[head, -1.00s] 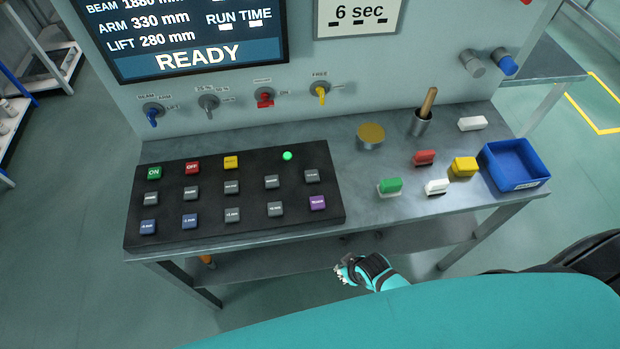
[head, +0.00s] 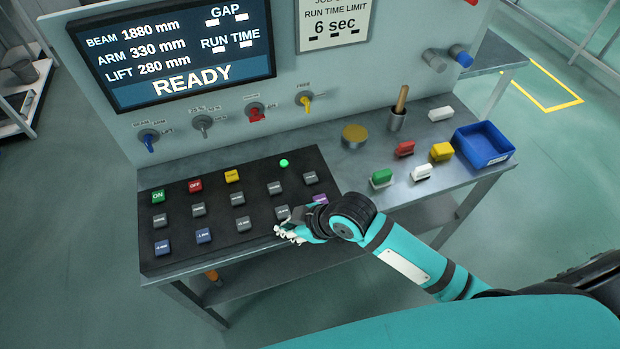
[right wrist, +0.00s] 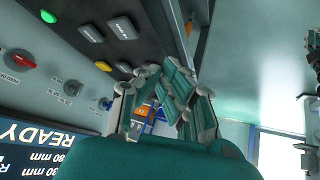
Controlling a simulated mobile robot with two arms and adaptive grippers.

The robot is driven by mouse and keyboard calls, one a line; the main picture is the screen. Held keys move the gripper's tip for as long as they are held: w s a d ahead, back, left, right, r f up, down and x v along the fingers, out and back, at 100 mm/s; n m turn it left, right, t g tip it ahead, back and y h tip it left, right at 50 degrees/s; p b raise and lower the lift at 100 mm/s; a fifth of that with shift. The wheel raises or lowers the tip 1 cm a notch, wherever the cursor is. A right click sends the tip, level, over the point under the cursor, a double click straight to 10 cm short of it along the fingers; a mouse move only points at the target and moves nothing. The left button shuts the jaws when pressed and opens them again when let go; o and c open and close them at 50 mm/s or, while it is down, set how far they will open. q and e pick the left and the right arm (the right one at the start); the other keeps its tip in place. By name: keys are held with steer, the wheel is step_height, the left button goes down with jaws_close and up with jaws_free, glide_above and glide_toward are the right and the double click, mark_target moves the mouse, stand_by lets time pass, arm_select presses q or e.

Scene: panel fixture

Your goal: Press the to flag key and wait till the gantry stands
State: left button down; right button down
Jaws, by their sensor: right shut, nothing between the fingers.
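The black key panel (head: 262,190) lies on the bench with several keys. The ON key (head: 158,196) is green, the OFF key (head: 195,186) red, and another key (head: 232,176) yellow. The grey keys' labels are too small to read, so I cannot tell which is the to flag key. My right gripper (head: 287,233) is shut and empty at the panel's front right edge, near the lower-row grey keys; contact is not clear. Its fingers (right wrist: 165,105) also show in the right wrist view. No gantry is visible.
The screen (head: 178,50) reads READY, beam 1880, arm 330, lift 280 mm. A sign (head: 335,27) gives a 6 sec run time limit. A green lamp (head: 284,163) is lit. Coloured blocks, a gold-topped disc (head: 355,134) and a blue tray (head: 483,147) stand right.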

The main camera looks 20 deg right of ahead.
steer(key=w+n, duration=0.1)
steer(key=w, duration=0.1)
steer(key=w+d+r+n, duration=0.1)
steer(key=w, duration=0.2)
steer(key=w+n+y, duration=0.1)
steer(key=w+n, duration=0.1)
steer(key=shift+w+d+r, duration=0.2)
steer(key=shift+d+r, duration=0.05)
steer(key=shift+r, duration=0.05)
step_height(320, 180, up, 4)
steer(key=n+t, duration=0.1)
steer(key=n, duration=0.1)
glide_above(310, 179)
arm_select(q)
steer(key=shift+w+d+r, duration=0.15)
steer(key=shift+d, duration=0.25)
arm_select(e)
steer(key=shift+r, duration=0.15)
arm_select(q)
steer(key=shift+a, duration=0.2)
